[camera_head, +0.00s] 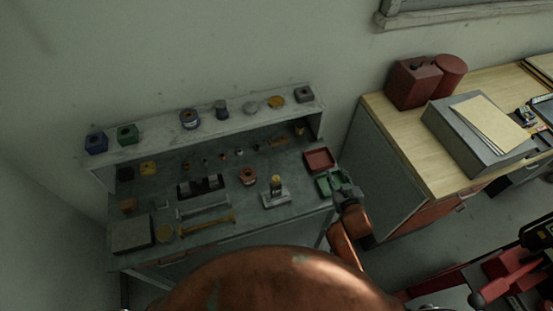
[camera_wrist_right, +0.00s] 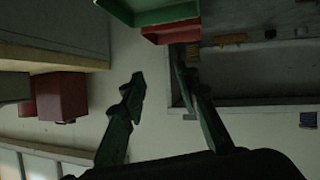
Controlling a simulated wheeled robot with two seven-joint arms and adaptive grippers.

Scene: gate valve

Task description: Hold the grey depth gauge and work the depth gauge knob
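A small grey device with a flat base and an upright post with a yellow part (camera_head: 275,192) stands near the front of the workbench, right of centre; it looks like the depth gauge. Its knob is too small to make out. My right gripper (camera_head: 344,187) is at the bench's right front corner, beside the green tray, right of the gauge and apart from it. In the right wrist view its two fingers (camera_wrist_right: 157,66) are spread with nothing between them. The gauge cannot be made out in that view. My left gripper is not in view.
A green tray (camera_head: 325,189) and a red tray (camera_head: 318,159) lie at the bench's right end. A vise-like dark block (camera_head: 200,188), hammers and small parts crowd the grey bench (camera_head: 255,215). A back shelf (camera_head: 160,134) holds several containers. A wooden-topped cabinet (camera_head: 400,140) stands right.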

